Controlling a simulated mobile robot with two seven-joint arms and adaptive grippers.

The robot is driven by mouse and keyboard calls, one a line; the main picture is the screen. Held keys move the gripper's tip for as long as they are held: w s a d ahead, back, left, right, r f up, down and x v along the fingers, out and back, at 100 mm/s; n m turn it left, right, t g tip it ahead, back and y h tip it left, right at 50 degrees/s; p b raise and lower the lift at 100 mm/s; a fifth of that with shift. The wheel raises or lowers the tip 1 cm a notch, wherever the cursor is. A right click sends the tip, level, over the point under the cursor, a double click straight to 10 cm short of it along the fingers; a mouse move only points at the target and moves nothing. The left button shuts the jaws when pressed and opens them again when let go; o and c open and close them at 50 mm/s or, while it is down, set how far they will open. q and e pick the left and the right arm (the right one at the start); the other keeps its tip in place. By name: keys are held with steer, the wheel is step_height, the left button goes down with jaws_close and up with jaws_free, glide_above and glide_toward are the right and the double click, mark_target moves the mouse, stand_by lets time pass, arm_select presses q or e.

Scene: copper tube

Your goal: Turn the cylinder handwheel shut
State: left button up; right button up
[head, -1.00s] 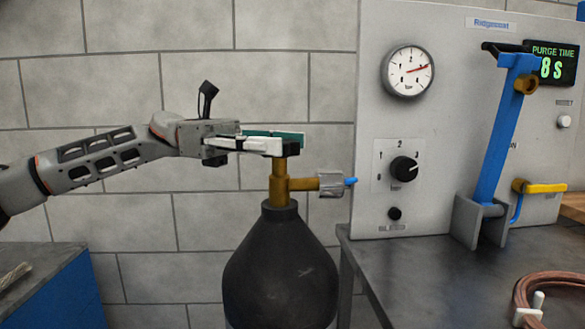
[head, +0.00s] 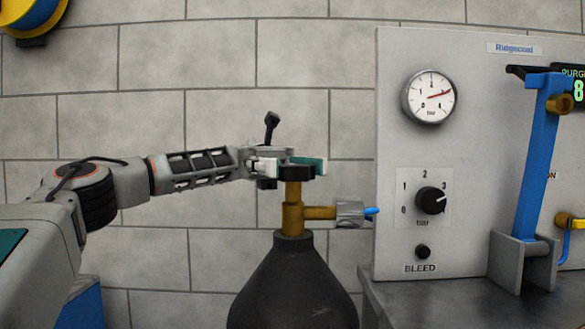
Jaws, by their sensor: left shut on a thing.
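A dark grey gas cylinder (head: 293,285) stands in the middle of the head view, its lower part cut off by the frame. A brass valve (head: 292,215) rises from its neck, with a side outlet, a grey fitting and a blue tip pointing right. A small dark handwheel (head: 297,173) sits on top of the valve, partly hidden by the fingers. My left gripper (head: 302,165) reaches in level from the left and is shut on the handwheel, with a teal finger surface showing at the right. My right gripper is out of view.
A grey panel (head: 395,250) stands close to the right, with a gauge (head: 428,96), a selector knob (head: 431,200) and a bleed button (head: 422,252). A blue lever (head: 537,155) stands in front of it. A dark bench (head: 430,300) lies below. The block wall is behind.

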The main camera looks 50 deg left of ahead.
mark_target(292, 165)
arm_select(q)
steer(key=shift+r+m+g+y, duration=0.2)
steer(key=shift+m+g+y, duration=0.2)
steer(key=shift+m+g, duration=0.5)
steer(key=o, duration=1.1)
steer(key=shift+f, duration=0.1)
step_height(292, 165, up, 10)
